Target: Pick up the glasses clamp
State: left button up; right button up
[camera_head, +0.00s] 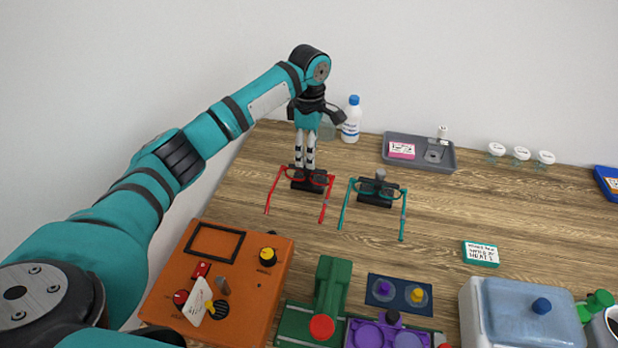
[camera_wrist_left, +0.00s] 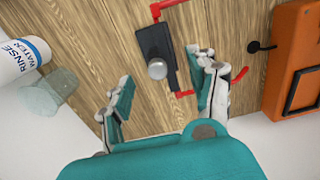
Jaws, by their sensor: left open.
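Two pairs of glasses, one red (camera_head: 328,200) and one teal (camera_head: 402,215), each sit with a black clamp on the wooden table. The clamp at the red glasses (camera_head: 309,186) shows as a black block with a grey knob in the left wrist view (camera_wrist_left: 153,42). The clamp at the teal glasses (camera_head: 375,199) also has a grey knob. My left gripper (camera_head: 305,167) is open and points down over the red glasses' clamp. In the wrist view its fingers stand apart on either side, with the knob between them. I cannot tell whether they touch it. My right gripper is not in view.
An orange box with knobs (camera_head: 255,290) stands in front of the red glasses. A rinse water bottle (camera_head: 350,122) is behind my left gripper. A grey tray (camera_head: 450,160) is at the back. Green and purple devices line the front. Table right of the teal glasses is mostly clear.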

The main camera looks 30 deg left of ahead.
aim_at(309, 173)
pick_arm(q)
notch_tip(309, 173, down, 3)
jog(key=shift+f, duration=0.1)
jog(key=f+p, duration=0.1)
jog(key=f, duration=0.3)
jog(key=shift+a+f+p, duration=0.2)
jog(key=shift+f+p, duration=0.15)
jog(key=shift+f, duration=0.3)
grip_shut()
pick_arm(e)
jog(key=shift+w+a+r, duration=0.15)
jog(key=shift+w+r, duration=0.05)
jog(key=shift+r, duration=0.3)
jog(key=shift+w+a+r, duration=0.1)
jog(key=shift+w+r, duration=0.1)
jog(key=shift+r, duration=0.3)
pick_arm(q)
jog(key=shift+r, duration=0.1)
